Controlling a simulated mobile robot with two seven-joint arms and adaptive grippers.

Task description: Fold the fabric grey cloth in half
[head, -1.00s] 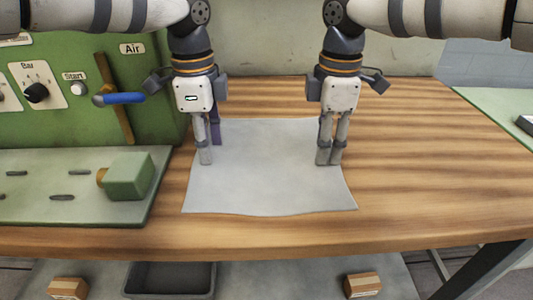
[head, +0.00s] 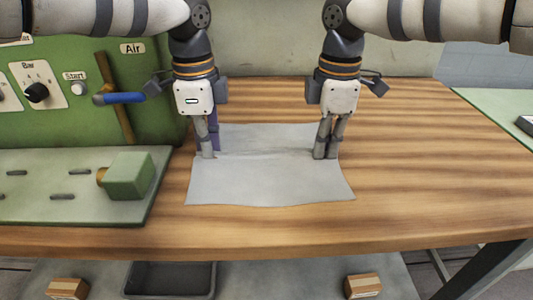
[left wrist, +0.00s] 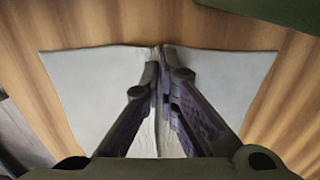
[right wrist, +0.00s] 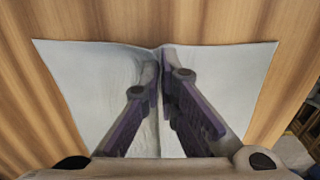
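The grey cloth (head: 270,182) lies on the wooden table, with a raised crease running across its middle from side to side. My left gripper (head: 208,153) is at the left end of the crease, its fingers pinched on a ridge of cloth; the ridge shows between the fingertips in the left wrist view (left wrist: 164,72). My right gripper (head: 325,155) is at the right end of the crease, also pinched on the ridge, as the right wrist view (right wrist: 160,75) shows. The near and far parts of the cloth lie on the table.
A green machine (head: 65,85) with a blue-handled lever (head: 120,98) stands at the left. A green plate (head: 60,210) with a green block (head: 130,176) lies left of the cloth. The wooden table (head: 430,170) is clear to the right.

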